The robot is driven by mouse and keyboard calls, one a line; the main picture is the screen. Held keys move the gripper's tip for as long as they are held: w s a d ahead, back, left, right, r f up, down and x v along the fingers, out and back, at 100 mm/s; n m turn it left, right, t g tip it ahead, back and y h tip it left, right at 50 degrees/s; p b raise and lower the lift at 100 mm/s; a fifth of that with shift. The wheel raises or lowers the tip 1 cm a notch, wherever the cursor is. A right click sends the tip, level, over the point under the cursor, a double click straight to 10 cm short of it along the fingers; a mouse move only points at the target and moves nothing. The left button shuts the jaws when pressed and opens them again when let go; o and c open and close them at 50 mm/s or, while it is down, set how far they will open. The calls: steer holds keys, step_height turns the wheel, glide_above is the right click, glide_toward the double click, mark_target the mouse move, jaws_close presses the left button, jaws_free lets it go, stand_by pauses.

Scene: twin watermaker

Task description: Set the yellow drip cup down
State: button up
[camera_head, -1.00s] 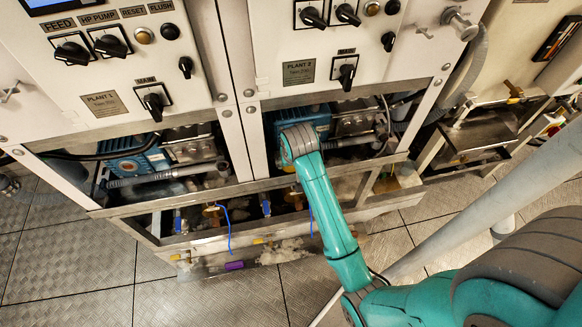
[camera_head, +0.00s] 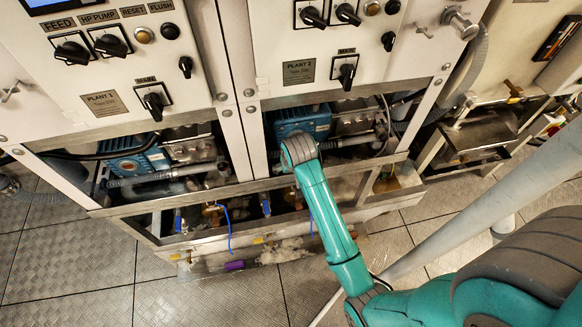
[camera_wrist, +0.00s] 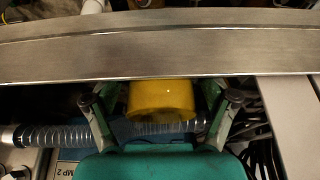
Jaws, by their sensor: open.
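The yellow drip cup (camera_wrist: 161,99) shows in the wrist view, below the wide steel rail in the picture. It lies between the two spread fingers of my gripper (camera_wrist: 160,101). The fingers are open, with a visible gap on each side of the cup. What the cup rests on is hidden. In the head view my teal arm reaches down to the open lower bay of the Plant 2 cabinet. My gripper and the cup cannot be made out there.
The steel rail (camera_wrist: 160,52) crosses the wrist view close to the fingers. A clear ribbed hose (camera_wrist: 70,134) runs at the left, and dark cables (camera_wrist: 262,150) are at the right. In the head view a blue pump (camera_head: 303,121) sits in the bay behind my arm.

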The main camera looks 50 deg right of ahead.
steer(key=v, duration=1.2)
steer(key=s+a+f+n+t, duration=0.4)
steer(key=s+a+f+t, duration=0.3)
steer(key=s+a, duration=0.5)
steer(key=s+a+r+n+t+y, duration=0.1)
steer(key=s+a+r+t, duration=0.1)
steer(key=s+r, duration=0.3)
steer(key=s+a+r+n+t+y, duration=0.1)
steer(key=s+r, duration=0.5)
steer(key=s, duration=0.6)
steer(key=a+t, duration=0.1)
steer(key=a, duration=0.1)
steer(key=shift+s+a+n+y, duration=0.15)
steer(key=shift+a+n+y, duration=0.15)
steer(key=shift+n, duration=0.1)
